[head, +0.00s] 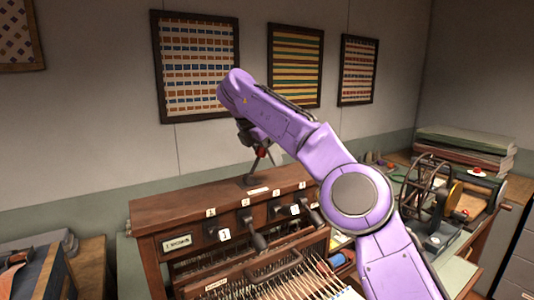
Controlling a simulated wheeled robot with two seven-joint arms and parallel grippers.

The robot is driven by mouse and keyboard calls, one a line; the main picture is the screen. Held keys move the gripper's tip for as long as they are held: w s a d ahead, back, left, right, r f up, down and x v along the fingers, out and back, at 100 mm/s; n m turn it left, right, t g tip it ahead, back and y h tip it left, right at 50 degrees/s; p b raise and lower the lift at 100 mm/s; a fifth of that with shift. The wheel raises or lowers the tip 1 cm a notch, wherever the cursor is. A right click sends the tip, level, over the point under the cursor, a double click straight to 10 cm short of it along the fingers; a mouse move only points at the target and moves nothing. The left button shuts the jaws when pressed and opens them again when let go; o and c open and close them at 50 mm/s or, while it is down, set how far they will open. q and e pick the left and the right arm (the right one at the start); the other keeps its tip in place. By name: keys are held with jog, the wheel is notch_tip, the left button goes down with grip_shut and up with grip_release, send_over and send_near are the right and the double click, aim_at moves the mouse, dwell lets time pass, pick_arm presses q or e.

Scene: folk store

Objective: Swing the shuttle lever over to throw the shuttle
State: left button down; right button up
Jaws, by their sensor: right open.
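The wooden loom cabinet (150,212) stands in the middle of the head view. On its top a lever with a red grip (262,152) rises from a dark base, leaning slightly right. I take it to be the shuttle lever. My right gripper (257,148) points down at the lever's upper end and is open. My purple forearm hides part of it, and I cannot tell whether the fingers touch the lever. My left gripper is out of view.
Dark levers with number tags (225,234) line the cabinet's front. Pale threads (300,282) run below them. At right, a bench holds a spoked wheel (430,185) and stacked cloth (465,150). Framed weavings (195,65) hang on the wall behind.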

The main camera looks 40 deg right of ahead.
jog(key=p+v, duration=0.5)
jog(key=v, duration=0.5)
jog(key=shift+r, duration=0.25)
jog(key=shift+a, duration=0.1)
jog(key=shift+s, duration=0.1)
jog(key=shift+f, duration=0.1)
